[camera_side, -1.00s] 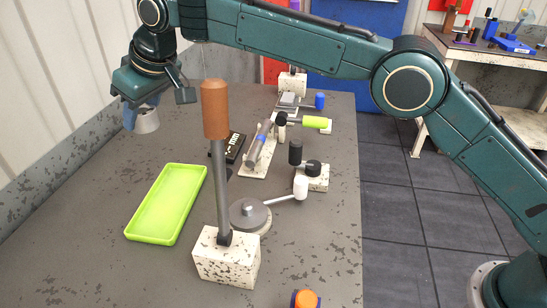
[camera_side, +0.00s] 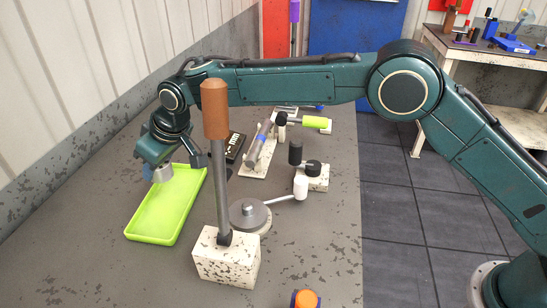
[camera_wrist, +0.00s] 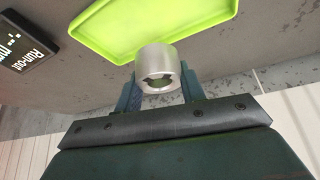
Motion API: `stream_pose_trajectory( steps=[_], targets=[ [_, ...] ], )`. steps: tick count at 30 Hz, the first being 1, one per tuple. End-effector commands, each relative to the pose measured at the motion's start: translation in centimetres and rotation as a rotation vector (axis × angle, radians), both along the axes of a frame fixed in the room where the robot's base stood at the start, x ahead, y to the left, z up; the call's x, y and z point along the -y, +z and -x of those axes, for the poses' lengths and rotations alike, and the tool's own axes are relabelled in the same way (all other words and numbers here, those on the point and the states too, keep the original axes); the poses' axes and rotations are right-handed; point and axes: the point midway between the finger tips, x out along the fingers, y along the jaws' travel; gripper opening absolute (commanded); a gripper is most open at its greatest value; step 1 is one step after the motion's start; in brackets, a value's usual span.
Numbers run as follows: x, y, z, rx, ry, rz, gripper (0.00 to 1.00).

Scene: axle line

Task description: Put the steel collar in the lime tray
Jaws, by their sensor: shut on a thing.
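The steel collar (camera_side: 163,173) is a short grey metal ring, held in my gripper (camera_side: 154,172). In the wrist view the collar (camera_wrist: 158,68) sits between the two fingers of my gripper (camera_wrist: 160,84), with its bore showing. The lime tray (camera_side: 150,238) is a shallow, empty, bright green rectangle on the bench. In the side view the collar appears over the far left part of the tray; its exact height cannot be told. In the wrist view the tray (camera_wrist: 135,55) lies just beyond the collar.
A lever with a brown handle (camera_side: 214,108) rises from a speckled block (camera_side: 226,262) right of the tray. A dark sign (camera_side: 235,147) stands behind it. A round grey disc with a white-knobbed arm (camera_side: 248,215) is to the right. A wall runs along the left.

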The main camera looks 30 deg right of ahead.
Motion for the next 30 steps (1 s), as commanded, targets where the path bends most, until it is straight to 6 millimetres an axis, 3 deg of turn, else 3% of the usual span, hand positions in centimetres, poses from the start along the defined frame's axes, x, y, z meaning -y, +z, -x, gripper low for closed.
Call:
stream_pose_trajectory(
  steps=[5,16,24,30],
  targets=[
    [0.0,-1.7,0.0,0.002,0.0,-0.001,0.03],
    [0.0,-2.7,0.0,0.002,0.0,-0.001,0.03],
    [0.0,-6.2,0.0,0.0,0.0,0.0,0.03],
    [0.0,-7.6,0.0,0.002,0.0,-0.002,0.03]
  ],
)
